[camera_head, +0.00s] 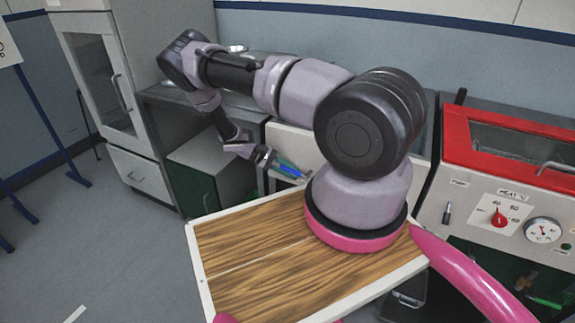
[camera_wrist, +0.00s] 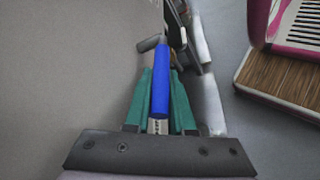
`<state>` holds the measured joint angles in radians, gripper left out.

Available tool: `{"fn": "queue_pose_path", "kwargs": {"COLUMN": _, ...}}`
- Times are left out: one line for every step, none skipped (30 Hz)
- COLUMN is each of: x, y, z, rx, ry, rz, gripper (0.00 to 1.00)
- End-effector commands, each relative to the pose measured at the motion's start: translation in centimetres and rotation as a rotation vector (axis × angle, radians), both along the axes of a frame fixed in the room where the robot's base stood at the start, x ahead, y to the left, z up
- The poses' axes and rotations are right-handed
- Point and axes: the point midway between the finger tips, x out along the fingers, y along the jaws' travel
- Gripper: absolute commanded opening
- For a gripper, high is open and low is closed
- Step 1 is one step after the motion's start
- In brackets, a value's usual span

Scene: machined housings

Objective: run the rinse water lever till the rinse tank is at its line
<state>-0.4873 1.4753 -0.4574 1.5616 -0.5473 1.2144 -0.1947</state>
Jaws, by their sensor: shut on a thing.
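A blue lever handle (camera_wrist: 161,85) lies between the teal fingers of my gripper (camera_wrist: 161,76) in the wrist view. The fingers are shut on it, one on each side. In the head view my gripper (camera_head: 277,163) is at the pale front panel (camera_head: 288,143) of the middle unit, with the blue lever (camera_head: 291,169) at its tip. My arm covers much of this unit. I cannot make out a rinse tank's water level or its line in either view.
A red-framed machine (camera_head: 468,140) with a heat dial (camera_head: 499,217) and a round gauge (camera_head: 542,231) stands at right. A grey cabinet (camera_head: 120,90) with a glass door stands at left. My wooden deck (camera_head: 255,265) is bare. The floor at left is open.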

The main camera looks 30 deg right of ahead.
Motion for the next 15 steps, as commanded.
{"fn": "queue_pose_path", "kwargs": {"x": -0.27, "y": -0.02, "z": -0.31, "rx": -0.015, "ry": 0.02, "rz": 0.0, "gripper": 0.0}}
{"fn": "queue_pose_path", "kwargs": {"x": -0.32, "y": -0.03, "z": -0.39, "rx": -0.022, "ry": 0.031, "rz": 0.001, "gripper": 0.0}}
{"fn": "queue_pose_path", "kwargs": {"x": -0.47, "y": -0.06, "z": -0.49, "rx": -0.033, "ry": 0.044, "rz": 0.0, "gripper": 0.0}}
{"fn": "queue_pose_path", "kwargs": {"x": -0.55, "y": -0.06, "z": -0.57, "rx": -0.04, "ry": 0.053, "rz": 0.0, "gripper": 0.0}}
{"fn": "queue_pose_path", "kwargs": {"x": -0.59, "y": -0.05, "z": -0.6, "rx": -0.046, "ry": 0.061, "rz": -0.002, "gripper": 0.0}}
{"fn": "queue_pose_path", "kwargs": {"x": -0.61, "y": -0.06, "z": -0.67, "rx": -0.052, "ry": 0.069, "rz": 0.0, "gripper": 0.0}}
{"fn": "queue_pose_path", "kwargs": {"x": -0.67, "y": -0.07, "z": -0.7, "rx": -0.057, "ry": 0.075, "rz": -0.001, "gripper": 0.0}}
{"fn": "queue_pose_path", "kwargs": {"x": -0.72, "y": -0.08, "z": -0.74, "rx": -0.061, "ry": 0.081, "rz": -0.001, "gripper": 0.0}}
{"fn": "queue_pose_path", "kwargs": {"x": -0.77, "y": -0.09, "z": -0.79, "rx": -0.066, "ry": 0.086, "rz": -0.001, "gripper": 0.0}}
{"fn": "queue_pose_path", "kwargs": {"x": -0.79, "y": -0.1, "z": -0.81, "rx": -0.069, "ry": 0.09, "rz": -0.002, "gripper": 0.0}}
{"fn": "queue_pose_path", "kwargs": {"x": -0.8, "y": -0.09, "z": -0.82, "rx": -0.071, "ry": 0.093, "rz": -0.002, "gripper": 0.0}}
{"fn": "queue_pose_path", "kwargs": {"x": -0.82, "y": -0.08, "z": -0.84, "rx": -0.073, "ry": 0.096, "rz": -0.002, "gripper": 0.0}}
{"fn": "queue_pose_path", "kwargs": {"x": -0.82, "y": -0.08, "z": -0.84, "rx": -0.075, "ry": 0.097, "rz": -0.002, "gripper": 0.0}}
{"fn": "queue_pose_path", "kwargs": {"x": -0.82, "y": -0.07, "z": -0.85, "rx": -0.075, "ry": 0.099, "rz": -0.002, "gripper": 0.0}}
{"fn": "queue_pose_path", "kwargs": {"x": -0.82, "y": -0.08, "z": -0.86, "rx": -0.075, "ry": 0.1, "rz": -0.002, "gripper": 0.0}}
